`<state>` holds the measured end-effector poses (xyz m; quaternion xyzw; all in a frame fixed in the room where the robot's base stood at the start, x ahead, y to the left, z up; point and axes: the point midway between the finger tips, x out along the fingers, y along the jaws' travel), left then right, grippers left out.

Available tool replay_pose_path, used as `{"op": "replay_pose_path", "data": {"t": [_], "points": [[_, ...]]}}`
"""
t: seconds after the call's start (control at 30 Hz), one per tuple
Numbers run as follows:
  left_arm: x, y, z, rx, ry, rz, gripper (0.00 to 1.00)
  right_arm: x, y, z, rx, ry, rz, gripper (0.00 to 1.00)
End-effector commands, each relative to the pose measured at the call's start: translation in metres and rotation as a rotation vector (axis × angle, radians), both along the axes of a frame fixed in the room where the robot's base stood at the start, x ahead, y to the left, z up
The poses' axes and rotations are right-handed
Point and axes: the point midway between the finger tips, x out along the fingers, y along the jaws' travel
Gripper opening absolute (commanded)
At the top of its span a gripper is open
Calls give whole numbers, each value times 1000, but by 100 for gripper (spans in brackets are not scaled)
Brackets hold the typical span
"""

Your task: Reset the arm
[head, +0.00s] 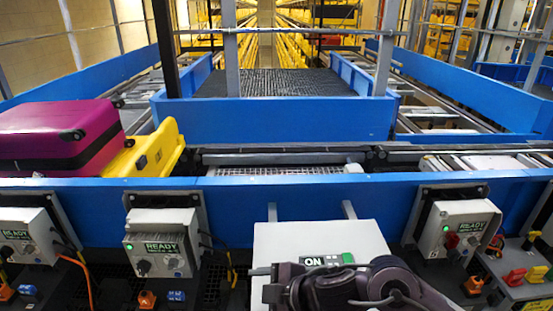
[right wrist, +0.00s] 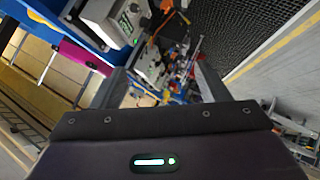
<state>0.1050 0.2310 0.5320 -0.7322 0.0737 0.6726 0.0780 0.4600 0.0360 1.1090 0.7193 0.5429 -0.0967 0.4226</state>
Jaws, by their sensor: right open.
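My right gripper (right wrist: 162,82) shows in the right wrist view with its two grey fingers spread wide apart. Nothing is between them; the floor and control gear lie beyond. Part of my dark arm shows at the bottom of the head view, in front of a white panel (head: 320,238) with a green ON sign. My left gripper is in neither view.
A blue conveyor wall (head: 270,198) crosses the head view. A magenta suitcase (head: 60,135) lies on a yellow tray (head: 158,150) at left. Control boxes marked READY (head: 160,243) (head: 462,228) line the front. The belt right of the tray is empty.

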Motion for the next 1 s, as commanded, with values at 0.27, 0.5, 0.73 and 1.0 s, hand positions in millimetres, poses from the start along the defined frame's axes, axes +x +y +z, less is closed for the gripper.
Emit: {"op": "replay_pose_path", "data": {"t": [0.27, 0.5, 0.73, 1.0], "points": [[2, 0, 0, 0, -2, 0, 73, 5, -24, 18, 200, 59, -501, 69], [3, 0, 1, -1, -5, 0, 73, -23, -125, -28, 149, 321, -984, 69], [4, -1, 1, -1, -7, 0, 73, -77, -189, -69, 51, 551, -1249, 69], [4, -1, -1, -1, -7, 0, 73, -138, -232, -103, -49, 766, -1436, 69]]}}
